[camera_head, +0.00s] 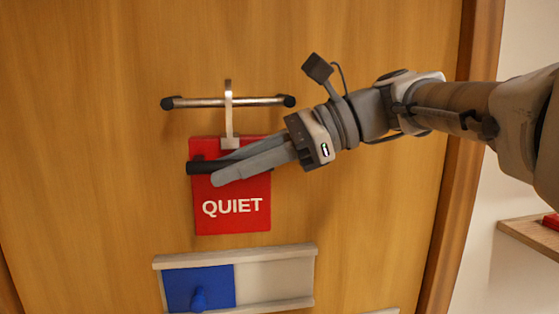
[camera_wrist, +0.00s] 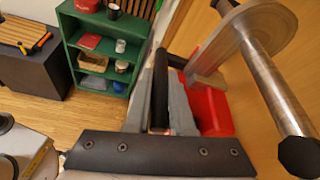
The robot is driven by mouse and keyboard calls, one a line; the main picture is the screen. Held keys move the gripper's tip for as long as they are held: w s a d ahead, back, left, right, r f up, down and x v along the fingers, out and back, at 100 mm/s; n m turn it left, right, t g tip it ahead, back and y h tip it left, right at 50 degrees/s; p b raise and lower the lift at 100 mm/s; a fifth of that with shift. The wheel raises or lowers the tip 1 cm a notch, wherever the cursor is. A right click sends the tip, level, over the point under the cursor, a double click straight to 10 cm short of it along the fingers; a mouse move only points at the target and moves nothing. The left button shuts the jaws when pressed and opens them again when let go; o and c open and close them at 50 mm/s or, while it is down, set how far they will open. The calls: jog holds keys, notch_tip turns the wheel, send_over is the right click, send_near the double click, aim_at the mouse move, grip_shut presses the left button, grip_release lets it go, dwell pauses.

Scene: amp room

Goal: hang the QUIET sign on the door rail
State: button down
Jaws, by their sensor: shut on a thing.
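The red QUIET sign (camera_head: 232,218) is upright against the wooden door. A pale hook (camera_head: 228,92) rises from its top edge and crosses in front of the metal door rail (camera_head: 190,102). The hook's top is above the rail, with a gap between them. In the wrist view the hook (camera_wrist: 221,58) curves close by the rail (camera_wrist: 270,80); whether its far side is behind the rail is hard to tell. My gripper (camera_head: 217,169) is shut on the sign's black handle (camera_head: 200,167), which also shows between the fingers in the wrist view (camera_wrist: 160,90). My fingers hide part of the sign.
Below the sign, a pale door panel (camera_head: 275,284) carries a blue slide (camera_head: 190,285) with a knob. A wooden shelf (camera_head: 530,232) is at the right. In the wrist view, a green shelf unit (camera_wrist: 100,25) and a dark cabinet (camera_wrist: 45,70) stand away from the door.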

dwell(0.3)
jog(key=c, duration=0.7)
grip_release()
jog(key=v, duration=1.1)
jog(key=s+d+f+n+t+h, duration=0.2)
jog(key=s+d+f+n+h, duration=0.1)
jog(key=f, duration=0.7)
jog(key=s+d+f+n+t+h+b, duration=0.1)
jog(key=s+d+f+n+h, duration=0.3)
jog(key=f, duration=0.6)
jog(key=s+d+f+n+t+h+b, duration=0.1)
jog(key=s+d+f+n+t+h, duration=0.2)
jog(key=f, duration=0.8)
jog(key=shift+s+d+n+t+h, duration=0.35)
jog(key=shift+d+n+t+h, duration=0.25)
jog(key=shift+d+n+h, duration=0.8)
jog(key=shift+a+f+h, duration=0.1)
jog(key=shift+a+h, duration=0.15)
jog(key=shift+h, duration=0.05)
